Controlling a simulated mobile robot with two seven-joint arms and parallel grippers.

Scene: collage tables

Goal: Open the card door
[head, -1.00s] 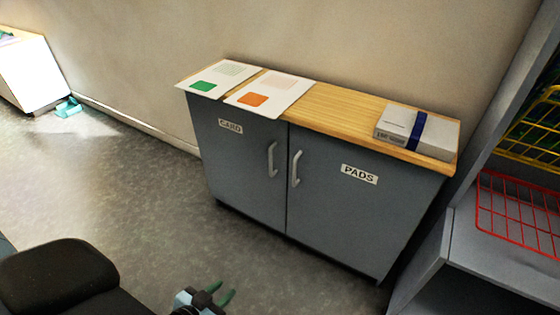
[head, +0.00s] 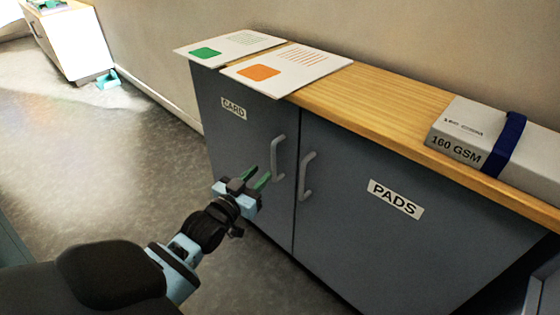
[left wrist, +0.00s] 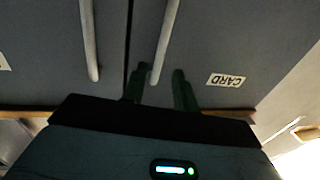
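The cabinet's left door (head: 240,150) is grey, carries a CARD label (head: 233,108) and is shut. Its pale upright handle (head: 278,158) is near the door's right edge. My left gripper (head: 259,180) has green fingers, is open and empty, and is just in front of this door, to the left of the handle's lower part. In the left wrist view the CARD label (left wrist: 226,80) is upside down. There the card handle (left wrist: 166,38) lines up with the gap between the fingers (left wrist: 159,86); I cannot tell whether they touch it. My right gripper is not in view.
The PADS door (head: 400,235) with its own handle (head: 307,177) adjoins on the right, shut. Two printed sheets (head: 310,62) and a grey box with a blue band (head: 480,135) lie on the wooden top (head: 385,105). The floor (head: 130,160) left of the cabinet is clear.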

